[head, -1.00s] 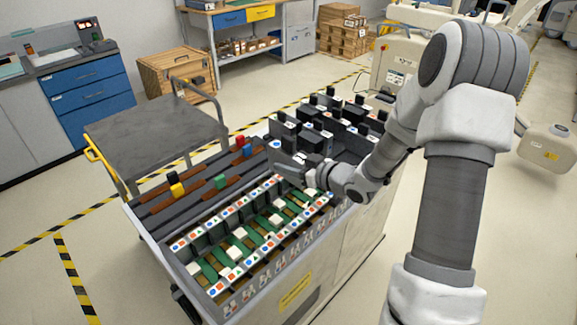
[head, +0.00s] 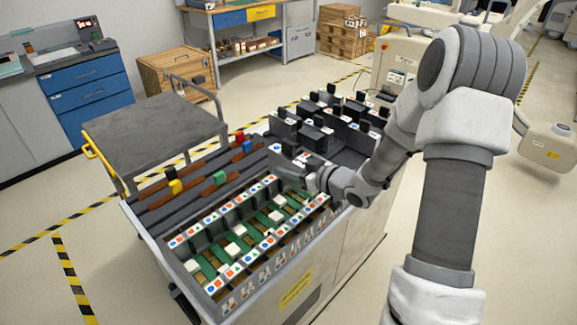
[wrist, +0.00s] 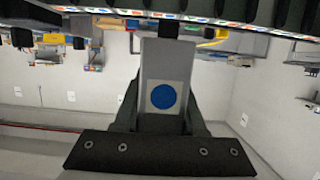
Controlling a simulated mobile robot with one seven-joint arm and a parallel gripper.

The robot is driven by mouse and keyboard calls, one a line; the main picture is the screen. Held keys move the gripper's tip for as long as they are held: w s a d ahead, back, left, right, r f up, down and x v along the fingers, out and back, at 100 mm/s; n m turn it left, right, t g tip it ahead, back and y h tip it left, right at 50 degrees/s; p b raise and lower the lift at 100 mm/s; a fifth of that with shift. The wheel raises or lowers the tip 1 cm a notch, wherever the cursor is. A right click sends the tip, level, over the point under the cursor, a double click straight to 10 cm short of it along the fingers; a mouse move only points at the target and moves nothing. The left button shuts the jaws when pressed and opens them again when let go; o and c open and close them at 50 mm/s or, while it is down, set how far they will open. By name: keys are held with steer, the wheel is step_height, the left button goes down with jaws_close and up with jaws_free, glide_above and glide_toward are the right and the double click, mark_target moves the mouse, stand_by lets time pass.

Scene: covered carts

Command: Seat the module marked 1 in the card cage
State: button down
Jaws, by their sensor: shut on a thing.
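My gripper (wrist: 161,120) is shut on a grey module (wrist: 177,60) with a blue disc on a white label, seen in the wrist view. No numeral 1 is readable on it. The card cage (head: 229,289) is the open grey cart section with green boards and rows of coloured labels in the head view. My gripper (head: 291,172) is above the cage's far right end there. The module's far end and any contact with a slot are hidden or too small to tell.
Several dark modules with upright handles (head: 333,100) stand in the cart's back right part. Brown strips with coloured blocks (head: 175,187) lie along the left part. A flat grey cart (head: 150,130) stands close behind. Open floor lies at front left.

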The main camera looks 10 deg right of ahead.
steer(key=shift+f+b, duration=0.7)
steer(key=shift+f, duration=0.45)
steer(key=shift+f+b, duration=3)
steer(key=shift+f, duration=0.75)
steer(key=shift+c, duration=2)
jaws_free()
steer(key=p+v, duration=0.2)
steer(key=v, duration=1.5)
steer(key=shift+s+r+p, duration=0.2)
steer(key=shift+p, duration=0.2)
